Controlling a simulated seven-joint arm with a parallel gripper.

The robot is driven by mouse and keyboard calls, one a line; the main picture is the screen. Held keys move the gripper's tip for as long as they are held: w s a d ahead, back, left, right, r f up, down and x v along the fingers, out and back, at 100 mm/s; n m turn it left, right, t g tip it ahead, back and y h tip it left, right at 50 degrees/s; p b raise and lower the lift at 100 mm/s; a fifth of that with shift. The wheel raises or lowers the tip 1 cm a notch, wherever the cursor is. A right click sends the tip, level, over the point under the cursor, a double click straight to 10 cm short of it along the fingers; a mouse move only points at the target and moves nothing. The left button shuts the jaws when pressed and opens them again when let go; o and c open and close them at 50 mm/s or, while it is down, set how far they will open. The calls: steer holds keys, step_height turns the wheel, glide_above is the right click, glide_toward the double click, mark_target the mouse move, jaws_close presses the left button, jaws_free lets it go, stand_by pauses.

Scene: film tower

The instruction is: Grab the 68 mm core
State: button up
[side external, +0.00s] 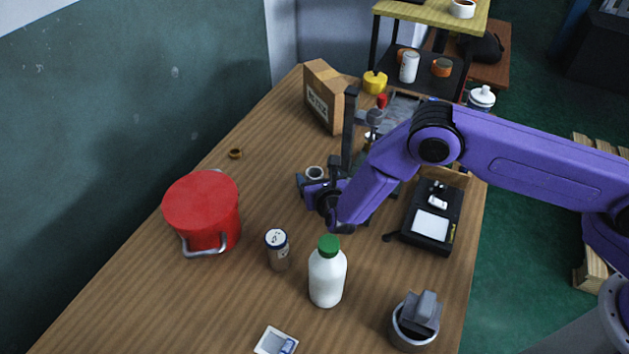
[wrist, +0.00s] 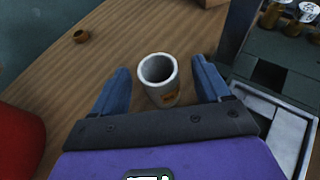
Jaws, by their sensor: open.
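A pale hollow core (wrist: 165,92) with a dark open top and an orange label stands upright in the wrist view. Its rim also shows in the side external view (side external: 314,172), where its lower part is hidden by my gripper. My gripper (side external: 316,188) is open and low over the table. In the wrist view its two blue fingers (wrist: 160,76) stand one on each side of the core, with gaps between them and it. No size marking can be read, so I cannot confirm 68 mm.
A red pot (side external: 203,208), a brown can (side external: 277,250) and a white bottle (side external: 327,276) stand nearer the camera. A black device (side external: 432,219) lies right; a cardboard box (side external: 326,95) stands behind. A small brown ring (side external: 235,153) lies left, with bare wood around it.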

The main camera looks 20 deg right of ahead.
mark_target(313, 171)
steer(key=shift+x, duration=1.85)
steer(key=shift+a, duration=0.15)
steer(key=c, duration=1)
steer(key=shift+r, duration=0.1)
